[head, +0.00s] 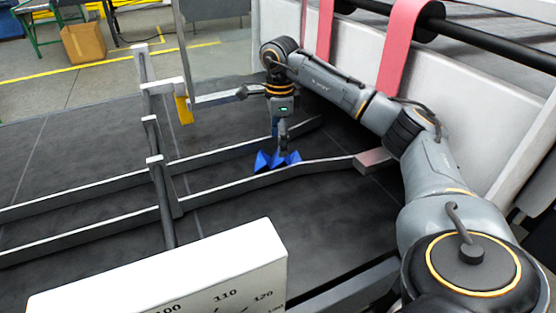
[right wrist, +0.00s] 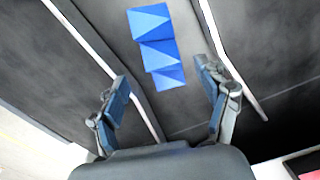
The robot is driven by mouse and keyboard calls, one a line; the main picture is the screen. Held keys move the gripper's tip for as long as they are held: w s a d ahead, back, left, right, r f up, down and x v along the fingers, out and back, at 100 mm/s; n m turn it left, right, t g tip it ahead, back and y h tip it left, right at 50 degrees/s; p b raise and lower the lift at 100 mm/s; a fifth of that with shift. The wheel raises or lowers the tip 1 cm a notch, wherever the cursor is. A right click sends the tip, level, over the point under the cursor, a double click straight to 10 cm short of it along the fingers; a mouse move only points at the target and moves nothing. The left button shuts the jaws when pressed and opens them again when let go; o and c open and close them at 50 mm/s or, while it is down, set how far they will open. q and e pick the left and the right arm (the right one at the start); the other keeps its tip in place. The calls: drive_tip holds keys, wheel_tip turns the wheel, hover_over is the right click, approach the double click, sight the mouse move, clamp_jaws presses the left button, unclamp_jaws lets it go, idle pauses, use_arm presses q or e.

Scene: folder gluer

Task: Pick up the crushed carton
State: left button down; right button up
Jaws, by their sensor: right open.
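The crushed carton (head: 277,160) is a blue, zigzag-folded piece. In the head view it lies on the dark bed between two grey rails, beside the nearer one. My right gripper (head: 281,143) points down above it, partly in front of it. In the right wrist view the carton (right wrist: 157,47) lies beyond the fingertips, between the rails. Whether a finger touches the carton in the head view I cannot tell. My left gripper is not in view.
The nearer rail (head: 120,222) and farther rail (head: 70,199) run along the dark bed. An upright frame with a crossbar (head: 157,165) stands at left. A white scale panel (head: 170,285) is in front. Pink belts (head: 401,45) hang behind my right arm. A cardboard box (head: 83,43) stands far back.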

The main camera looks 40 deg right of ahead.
sight(278, 159)
wheel_tip(278, 159, down, 5)
drive_tip(key=shift+w+f+p, duration=0.15)
drive_tip(key=shift+f+p, duration=0.05)
drive_tip(key=shift+p, duration=0.25)
drive_tip(key=c, duration=1)
